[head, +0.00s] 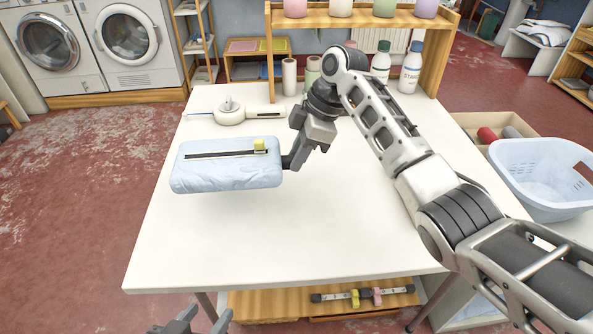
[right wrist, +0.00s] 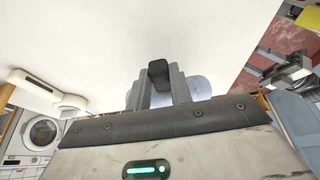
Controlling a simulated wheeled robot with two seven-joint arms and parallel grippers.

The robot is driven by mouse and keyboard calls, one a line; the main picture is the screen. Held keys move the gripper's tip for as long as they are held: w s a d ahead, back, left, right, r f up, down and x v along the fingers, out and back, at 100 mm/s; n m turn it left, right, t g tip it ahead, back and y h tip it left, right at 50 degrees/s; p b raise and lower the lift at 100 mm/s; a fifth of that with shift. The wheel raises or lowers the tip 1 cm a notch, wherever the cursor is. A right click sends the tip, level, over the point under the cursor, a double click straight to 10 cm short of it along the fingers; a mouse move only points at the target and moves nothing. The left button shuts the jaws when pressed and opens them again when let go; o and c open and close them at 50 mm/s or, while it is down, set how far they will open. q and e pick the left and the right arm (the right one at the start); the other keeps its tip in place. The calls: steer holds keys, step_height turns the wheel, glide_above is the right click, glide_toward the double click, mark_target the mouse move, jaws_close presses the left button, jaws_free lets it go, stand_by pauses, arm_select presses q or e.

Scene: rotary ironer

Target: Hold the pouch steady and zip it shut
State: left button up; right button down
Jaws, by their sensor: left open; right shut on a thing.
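The pale blue pouch (head: 222,172) is at the left of the white table in the head view. I cannot tell whether it rests flat or is slightly raised. A dark zip line (head: 215,155) runs along its top, with a yellow zip pull (head: 260,144) near the right end. My right gripper (head: 288,162) is at the pouch's right end, shut on a dark tab (right wrist: 158,70). The pouch (right wrist: 195,86) shows partly behind the fingers in the right wrist view. My left gripper (head: 207,316) is open and empty at the bottom edge, apart from the pouch, mostly out of frame.
A white handled device (head: 232,113) lies behind the pouch on the table (head: 330,235). Bottles (head: 410,68) and rolls (head: 289,76) stand at the back by a wooden shelf. A blue basket (head: 545,178) is at the right. The table's front middle is clear.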

steer(key=shift+r, duration=1.1)
glide_above(292, 193)
steer(key=d, duration=0.1)
steer(key=f, duration=0.7)
steer(key=shift+d, duration=0.2)
steer(key=shift+f, duration=0.15)
steer(key=shift+f, duration=1.35)
steer(key=c, duration=1.5)
jaws_free()
steer(key=shift+o, duration=0.2)
